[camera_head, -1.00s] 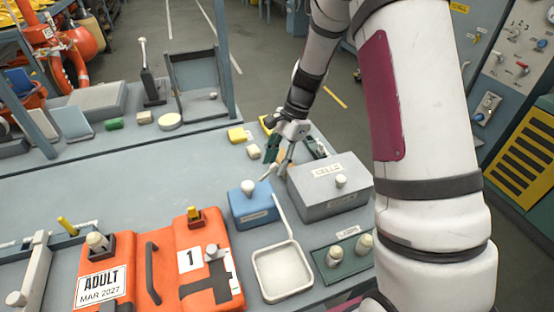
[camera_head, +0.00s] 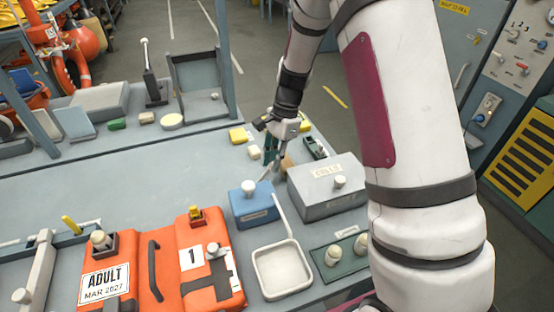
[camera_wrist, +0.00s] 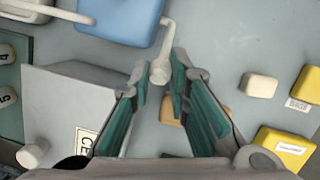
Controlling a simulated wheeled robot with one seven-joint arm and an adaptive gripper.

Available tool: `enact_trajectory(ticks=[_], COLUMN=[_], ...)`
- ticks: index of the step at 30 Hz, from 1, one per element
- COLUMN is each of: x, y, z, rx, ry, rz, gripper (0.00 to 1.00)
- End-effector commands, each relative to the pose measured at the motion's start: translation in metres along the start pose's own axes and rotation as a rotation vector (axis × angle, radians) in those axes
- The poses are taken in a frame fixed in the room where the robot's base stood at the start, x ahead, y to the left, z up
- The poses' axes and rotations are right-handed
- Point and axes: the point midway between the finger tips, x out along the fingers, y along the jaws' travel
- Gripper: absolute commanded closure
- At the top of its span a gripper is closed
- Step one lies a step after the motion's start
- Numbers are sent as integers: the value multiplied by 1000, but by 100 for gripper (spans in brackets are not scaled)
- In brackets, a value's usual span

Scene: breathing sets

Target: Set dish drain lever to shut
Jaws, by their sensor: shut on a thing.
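A white square dish (camera_head: 282,271) sits on the bench, with a pale rod running from it up to a blue box (camera_head: 254,204). In the wrist view, a pale lever with a rounded end (camera_wrist: 160,71) sticks out beside the blue box (camera_wrist: 122,20). I take it for the drain lever. My gripper (camera_head: 271,158) is just behind the blue box. In the wrist view, my gripper (camera_wrist: 160,80) has its green fingers closed around the lever's end. The lever's end is largely hidden in the head view.
A grey box marked CELLS (camera_head: 327,190) stands close right of my gripper. A yellow block (camera_head: 237,136) and a cream block (camera_head: 254,152) lie behind to the left. Orange cases (camera_head: 205,262) fill the front left. The bench left of the blue box is clear.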

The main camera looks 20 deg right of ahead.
Motion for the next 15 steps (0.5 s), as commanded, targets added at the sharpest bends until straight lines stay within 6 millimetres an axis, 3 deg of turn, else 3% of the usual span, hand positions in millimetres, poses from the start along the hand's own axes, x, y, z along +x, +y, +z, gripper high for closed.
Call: enact_trajectory(ticks=[15], x=[-6], y=[-11], z=[46], rx=[30], ry=[406], rz=[103], gripper=[100])
